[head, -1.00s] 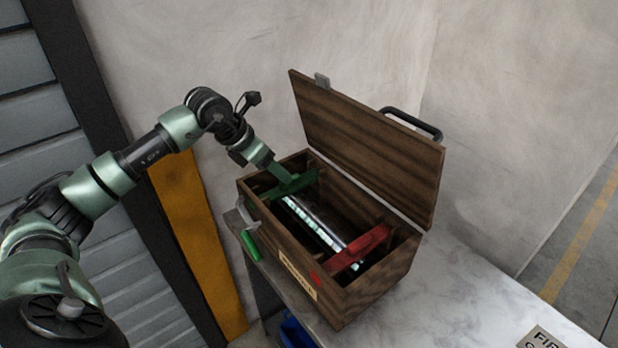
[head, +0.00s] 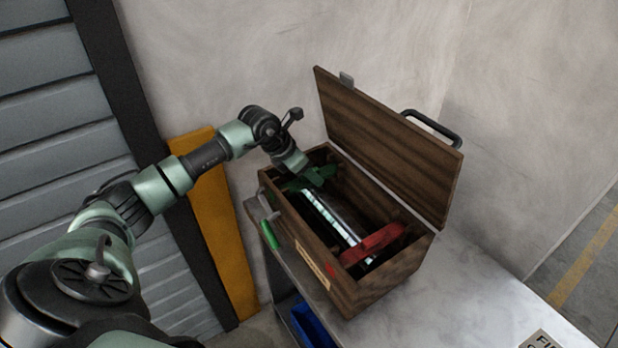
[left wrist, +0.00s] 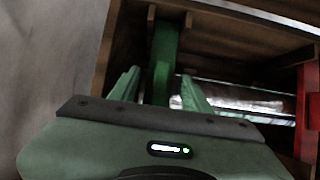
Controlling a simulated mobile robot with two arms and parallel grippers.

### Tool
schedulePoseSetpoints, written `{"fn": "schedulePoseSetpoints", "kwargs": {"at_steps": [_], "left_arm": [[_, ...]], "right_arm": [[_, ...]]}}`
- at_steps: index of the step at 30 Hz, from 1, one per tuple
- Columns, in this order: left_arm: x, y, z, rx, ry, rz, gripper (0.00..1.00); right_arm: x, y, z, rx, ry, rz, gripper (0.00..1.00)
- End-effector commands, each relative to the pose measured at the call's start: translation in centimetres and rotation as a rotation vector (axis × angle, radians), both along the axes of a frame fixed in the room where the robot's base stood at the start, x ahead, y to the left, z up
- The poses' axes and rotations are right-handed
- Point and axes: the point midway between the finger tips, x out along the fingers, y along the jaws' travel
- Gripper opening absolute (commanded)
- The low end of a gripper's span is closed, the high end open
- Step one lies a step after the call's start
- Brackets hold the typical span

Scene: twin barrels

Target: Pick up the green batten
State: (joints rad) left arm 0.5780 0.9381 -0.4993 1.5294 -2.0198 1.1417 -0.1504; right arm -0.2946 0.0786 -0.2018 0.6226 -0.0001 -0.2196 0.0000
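The green batten (head: 322,174) lies across the far left end of the open wooden box (head: 350,291). My left gripper (head: 304,176) reaches down over it, and its fingers are hard to make out there. In the left wrist view the green batten (left wrist: 165,62) runs between the two green fingers of my left gripper (left wrist: 161,78). The fingers stand apart, one on each side of it, with gaps showing. A red batten (head: 372,244) crosses the near right end of the box. Shiny barrels (head: 338,221) lie below the battens. My right gripper is out of view.
The box lid (head: 390,148) stands open at the back. A green-handled latch (head: 271,235) hangs on the box's left side. The box stands on a pale marble-like top (head: 455,295), with free room to its right. A blue bin (head: 312,325) is below.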

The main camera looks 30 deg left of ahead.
Motion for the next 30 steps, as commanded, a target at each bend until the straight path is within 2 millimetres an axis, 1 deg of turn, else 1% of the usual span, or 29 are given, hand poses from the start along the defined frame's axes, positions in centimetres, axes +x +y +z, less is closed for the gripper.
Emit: {"fn": "schedulePoseSetpoints", "kwargs": {"at_steps": [1, 4, 5, 13, 17, 23, 30], "left_arm": [[0.0, 0.0, 0.0, 0.000, 0.000, 0.000, 0.30], [0.0, 0.0, 0.0, 0.000, 0.000, 0.000, 0.03], [0.0, 0.0, 0.0, 0.000, 0.000, 0.000, 0.00], [0.0, 0.0, 0.1, 0.000, -0.001, 0.000, 0.00], [0.1, 0.1, 0.6, 0.001, -0.002, 0.000, 0.00], [0.1, 0.0, 2.9, 0.001, -0.005, -0.001, 0.00], [0.1, 0.0, 6.5, 0.000, -0.005, 0.000, 0.00]], "right_arm": [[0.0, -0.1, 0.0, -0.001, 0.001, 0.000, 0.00], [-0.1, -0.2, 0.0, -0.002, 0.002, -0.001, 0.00], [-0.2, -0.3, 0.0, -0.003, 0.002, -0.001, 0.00], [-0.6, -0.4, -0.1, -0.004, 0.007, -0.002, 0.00], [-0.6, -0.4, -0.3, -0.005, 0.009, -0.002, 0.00], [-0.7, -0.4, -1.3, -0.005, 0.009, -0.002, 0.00], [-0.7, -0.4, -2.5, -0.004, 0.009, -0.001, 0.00]]}}
